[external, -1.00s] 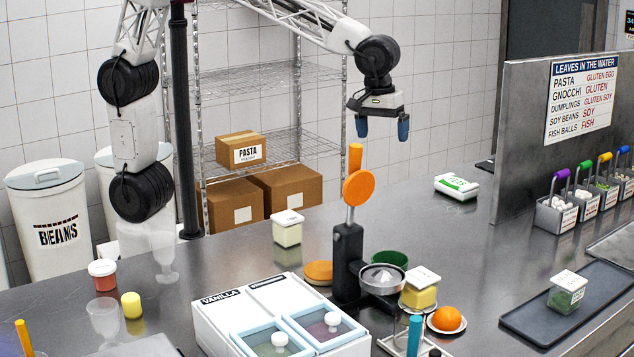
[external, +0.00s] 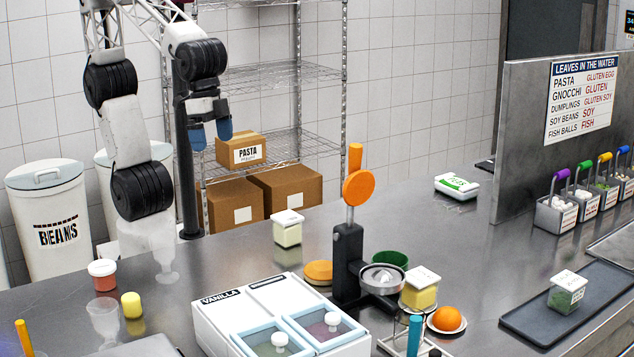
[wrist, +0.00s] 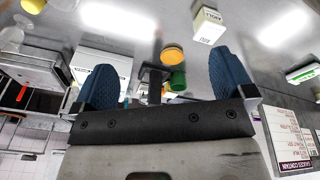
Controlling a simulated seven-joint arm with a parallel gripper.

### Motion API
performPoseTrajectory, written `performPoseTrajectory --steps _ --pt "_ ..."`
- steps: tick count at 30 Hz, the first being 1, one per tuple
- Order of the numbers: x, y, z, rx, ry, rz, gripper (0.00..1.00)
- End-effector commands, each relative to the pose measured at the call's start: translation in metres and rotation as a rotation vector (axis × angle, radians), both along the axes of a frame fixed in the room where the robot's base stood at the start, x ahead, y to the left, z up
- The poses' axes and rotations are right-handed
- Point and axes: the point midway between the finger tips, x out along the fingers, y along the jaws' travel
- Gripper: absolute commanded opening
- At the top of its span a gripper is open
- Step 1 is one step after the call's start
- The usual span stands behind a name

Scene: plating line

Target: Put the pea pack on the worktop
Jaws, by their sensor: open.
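A white pack with a green label (external: 457,186) lies flat on the steel worktop (external: 400,220) at the back right; its print is too small to read, and it looks like the pea pack. It also shows at the right edge of the wrist view (wrist: 303,73). A clear tub with green contents and a white lid (external: 567,292) stands on a dark tray; its label is not readable either. My gripper (external: 211,138) is open and empty, high above the back left of the worktop, far from both. Its blue fingers are spread in the wrist view (wrist: 161,70).
A black stand with an orange disc (external: 348,240) rises mid-worktop. Near it are a pale lidded tub (external: 287,229), a white vanilla box (external: 215,318), a butter-coloured tub (external: 420,290) and an orange (external: 447,318). A steel partition (external: 530,150) stands right. The back-centre worktop is clear.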

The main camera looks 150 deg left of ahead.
Motion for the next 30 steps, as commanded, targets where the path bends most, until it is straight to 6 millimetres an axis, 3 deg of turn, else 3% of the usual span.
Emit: performPoseTrajectory --steps 6,12,18,30 --pt "-0.058 -0.045 -0.02 0.043 -0.021 -0.303 1.0" --pt "-0.092 -0.065 -0.035 0.072 -0.033 -0.485 1.0" --pt "-0.102 -0.07 -0.041 0.082 -0.037 -0.545 1.0" --pt "-0.102 -0.07 -0.041 0.082 -0.037 -0.545 1.0"
